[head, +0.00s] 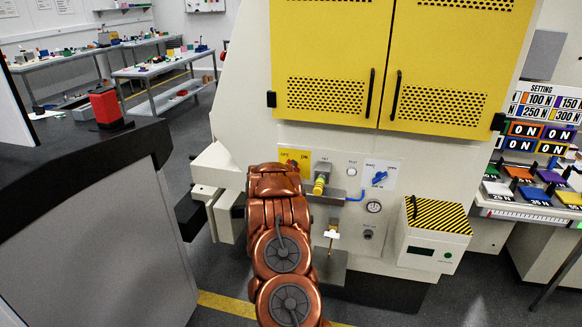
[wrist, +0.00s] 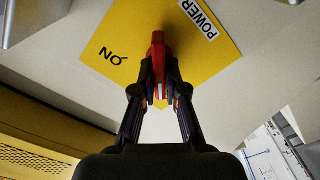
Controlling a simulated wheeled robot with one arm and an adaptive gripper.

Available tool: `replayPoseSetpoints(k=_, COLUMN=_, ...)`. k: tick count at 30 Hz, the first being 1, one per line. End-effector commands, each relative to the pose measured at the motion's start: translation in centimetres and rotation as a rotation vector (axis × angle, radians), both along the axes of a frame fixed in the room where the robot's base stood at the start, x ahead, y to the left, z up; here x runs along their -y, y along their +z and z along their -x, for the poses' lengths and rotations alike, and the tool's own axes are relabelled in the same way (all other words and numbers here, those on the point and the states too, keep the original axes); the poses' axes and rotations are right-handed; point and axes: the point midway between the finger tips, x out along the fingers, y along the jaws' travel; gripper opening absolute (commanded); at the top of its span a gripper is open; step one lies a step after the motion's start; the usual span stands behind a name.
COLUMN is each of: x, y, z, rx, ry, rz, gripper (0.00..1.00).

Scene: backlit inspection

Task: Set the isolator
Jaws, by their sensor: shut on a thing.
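The isolator is a red handle (wrist: 158,48) on a yellow plate (wrist: 215,50) in the wrist view. An ON mark shows upside down on the plate, left of the handle, and a POWER label is at the upper right. My gripper (wrist: 159,88) is shut on the red handle, one finger on each side. The handle stands roughly upright in the wrist view; its far end is partly hidden. In the head view the yellow plate (head: 305,169) shows above my copper arm, with OFF and ON along its top. My arm hides most of the handle and my gripper there.
Right of the plate are a green-and-yellow fitting (head: 321,180), a blue switch (head: 379,178) and a gauge (head: 374,207). Yellow doors (head: 378,60) are above. A striped box (head: 437,228) protrudes at the right. A dark-topped counter (head: 60,165) stands at the left.

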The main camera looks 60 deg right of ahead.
Motion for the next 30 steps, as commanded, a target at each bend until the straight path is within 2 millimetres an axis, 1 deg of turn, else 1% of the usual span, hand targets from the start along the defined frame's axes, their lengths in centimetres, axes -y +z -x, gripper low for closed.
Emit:
replayPoseSetpoints(k=10, x=-0.02, y=0.04, z=-0.05, rx=-0.003, ry=0.001, rz=0.003, gripper=0.0)
replayPoseSetpoints(k=11, x=-0.02, y=0.04, z=-0.05, rx=-0.003, ry=0.001, rz=0.003, gripper=0.12)
replayPoseSetpoints(k=18, x=-0.01, y=0.02, z=-0.03, rx=-0.003, ry=0.001, rz=0.002, gripper=0.36)
replayPoseSetpoints(k=26, x=-0.02, y=0.01, z=-0.02, rx=-0.002, ry=0.001, rz=0.001, gripper=0.36)
replayPoseSetpoints(k=30, x=-0.37, y=0.03, z=0.09, rx=-0.002, ry=0.001, rz=0.001, gripper=0.36)
